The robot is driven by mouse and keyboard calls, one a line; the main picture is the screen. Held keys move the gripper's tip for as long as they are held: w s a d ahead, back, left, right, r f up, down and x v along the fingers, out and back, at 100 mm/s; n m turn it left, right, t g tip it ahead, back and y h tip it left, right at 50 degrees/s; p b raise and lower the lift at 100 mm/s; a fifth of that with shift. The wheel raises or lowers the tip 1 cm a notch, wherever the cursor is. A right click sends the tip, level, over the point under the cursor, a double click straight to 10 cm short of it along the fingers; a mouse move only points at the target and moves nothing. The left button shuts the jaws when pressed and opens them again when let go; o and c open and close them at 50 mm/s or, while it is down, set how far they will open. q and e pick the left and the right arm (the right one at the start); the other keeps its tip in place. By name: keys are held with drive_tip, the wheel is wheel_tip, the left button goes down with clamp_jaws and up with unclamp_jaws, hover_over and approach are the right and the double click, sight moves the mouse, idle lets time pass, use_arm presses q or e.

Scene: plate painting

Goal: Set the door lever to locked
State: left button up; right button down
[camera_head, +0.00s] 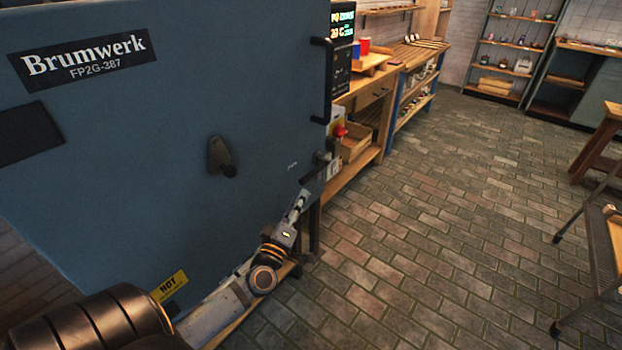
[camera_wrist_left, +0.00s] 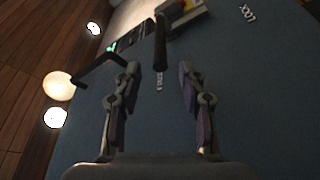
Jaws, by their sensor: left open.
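The kiln's blue door (camera_head: 120,200) fills the left of the head view. A dark door lever (camera_head: 316,170) sits low at its right edge, beside a small white label. My left gripper (camera_head: 303,198) is just below the lever. In the left wrist view the gripper (camera_wrist_left: 160,72) is open and empty, its fingers apart. A black bar, seemingly the lever (camera_wrist_left: 160,42), reaches down into the gap at the fingertips; I cannot tell whether they touch. A white word, upside down and looking like LOCK, is at the upper right. My right gripper is not in view.
A black upright handle (camera_head: 322,80) is above the lever. A dark pivoting piece (camera_head: 220,157) is mid-door and a yellow HOT label (camera_head: 171,286) is low. A wooden workbench (camera_head: 365,85) stands beyond the kiln. The brick floor (camera_head: 440,220) to the right is mostly clear.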

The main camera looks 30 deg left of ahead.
sight(311, 176)
use_arm(q)
drive_tip(key=x, duration=0.9)
drive_tip(key=shift+w+r, duration=0.1)
drive_tip(key=shift+w, duration=0.25)
clamp_jaws()
